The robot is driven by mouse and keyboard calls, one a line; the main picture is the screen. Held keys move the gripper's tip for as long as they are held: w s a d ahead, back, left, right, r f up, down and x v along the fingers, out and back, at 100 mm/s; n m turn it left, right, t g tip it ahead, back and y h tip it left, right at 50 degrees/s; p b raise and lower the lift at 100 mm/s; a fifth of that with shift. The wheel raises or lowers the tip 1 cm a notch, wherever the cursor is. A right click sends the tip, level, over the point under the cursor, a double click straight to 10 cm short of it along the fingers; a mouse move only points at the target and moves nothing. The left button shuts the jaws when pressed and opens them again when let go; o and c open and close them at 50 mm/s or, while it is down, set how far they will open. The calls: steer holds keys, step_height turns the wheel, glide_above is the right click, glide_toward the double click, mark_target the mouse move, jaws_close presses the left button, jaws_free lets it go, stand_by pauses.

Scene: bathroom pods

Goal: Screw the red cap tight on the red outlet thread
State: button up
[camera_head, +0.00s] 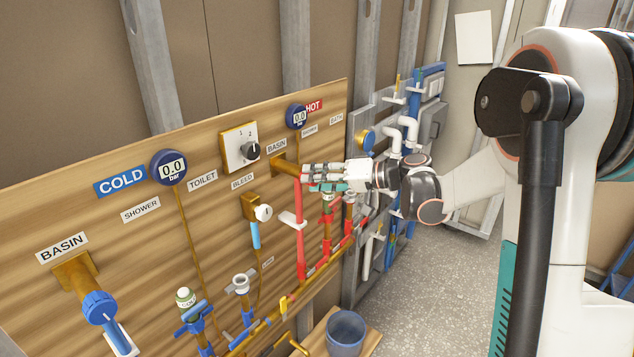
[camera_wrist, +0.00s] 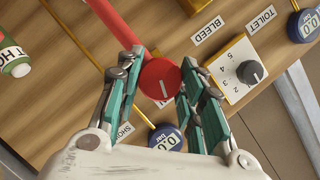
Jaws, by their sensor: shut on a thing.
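The round red cap (camera_wrist: 160,82) with a pale line on its face sits between the teal finger pads of my gripper (camera_wrist: 158,72) in the wrist view. The pads close on it from both sides. In the head view my gripper (camera_head: 310,177) is at the hot basin outlet, in front of the brass fitting (camera_head: 284,165), and covers the cap. A red pipe (camera_head: 300,235) runs down just below. The outlet thread is hidden behind the cap, so I cannot tell how far the cap sits on it.
A blue cap (camera_head: 98,306) is on the cold basin outlet at the left. A selector box (camera_head: 239,149) and gauge (camera_head: 297,117) are close on the board. A red-stemmed HOT valve (camera_head: 327,200) stands right of the pipe.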

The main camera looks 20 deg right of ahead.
stand_by(0.4)
steer(key=m+y+b, duration=0.1)
steer(key=m+b, duration=0.1)
steer(key=shift+m+y, duration=0.3)
steer(key=shift+m, duration=0.1)
steer(key=shift+f+b, duration=0.1)
steer(key=shift+b, duration=0.25)
steer(key=shift+m+y+b, duration=0.6)
steer(key=shift+m+b, duration=0.45)
steer(key=shift+m, duration=0.45)
